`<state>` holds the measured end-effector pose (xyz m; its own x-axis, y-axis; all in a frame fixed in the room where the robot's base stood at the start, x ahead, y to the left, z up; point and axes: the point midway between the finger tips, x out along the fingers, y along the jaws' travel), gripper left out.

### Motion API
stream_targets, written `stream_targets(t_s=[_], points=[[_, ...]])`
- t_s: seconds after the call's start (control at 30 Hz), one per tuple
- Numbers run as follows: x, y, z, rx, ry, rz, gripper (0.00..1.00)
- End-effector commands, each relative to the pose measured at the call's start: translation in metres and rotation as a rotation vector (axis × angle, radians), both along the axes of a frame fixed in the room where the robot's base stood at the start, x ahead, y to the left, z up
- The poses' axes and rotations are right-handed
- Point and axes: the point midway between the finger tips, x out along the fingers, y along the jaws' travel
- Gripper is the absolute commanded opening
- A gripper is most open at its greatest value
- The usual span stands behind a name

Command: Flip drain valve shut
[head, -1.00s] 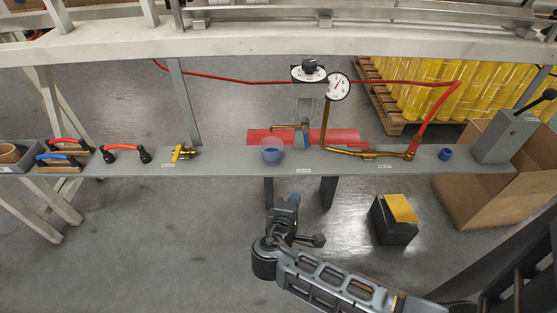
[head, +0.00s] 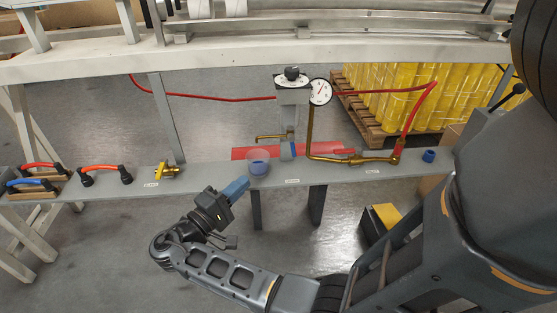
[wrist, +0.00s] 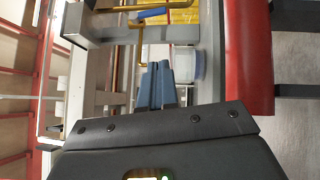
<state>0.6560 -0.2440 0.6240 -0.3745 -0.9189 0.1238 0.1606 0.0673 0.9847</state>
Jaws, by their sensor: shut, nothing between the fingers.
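A brass spout (head: 268,137) stands above the shelf, with a blue handle-like part (head: 288,151) beside it; this looks like the drain valve. The wrist view shows brass pipe (wrist: 182,5) and a blue part (wrist: 150,13) at the top. A clear cup with blue at its base (head: 258,163) stands on the shelf below the spout; it also shows in the wrist view (wrist: 186,64). My gripper (head: 238,187) is shut and empty, its blue fingers just in front of and left of the cup, apart from the valve. The fingers (wrist: 161,84) point towards the brass pipework.
A pressure gauge (head: 320,91) stands above. Red-handled and blue-handled tools lie at left.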

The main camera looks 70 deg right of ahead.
Motion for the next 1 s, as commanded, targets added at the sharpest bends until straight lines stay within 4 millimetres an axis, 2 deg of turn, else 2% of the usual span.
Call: stream_targets(t_s=[0.13, 0.27, 0.7, 0.83, 1.0], points=[[-0.003, -0.006, 0.0, 0.001, 0.0, -0.001, 0.0], [-0.009, -0.02, 0.002, 0.001, -0.001, -0.002, 0.0], [-0.043, -0.096, 0.012, 0.001, 0.0, -0.002, 0.0], [-0.06, -0.101, 0.016, 0.001, 0.001, 0.001, 0.0], [-0.071, -0.106, 0.018, 0.001, 0.001, 0.001, 0.0]])
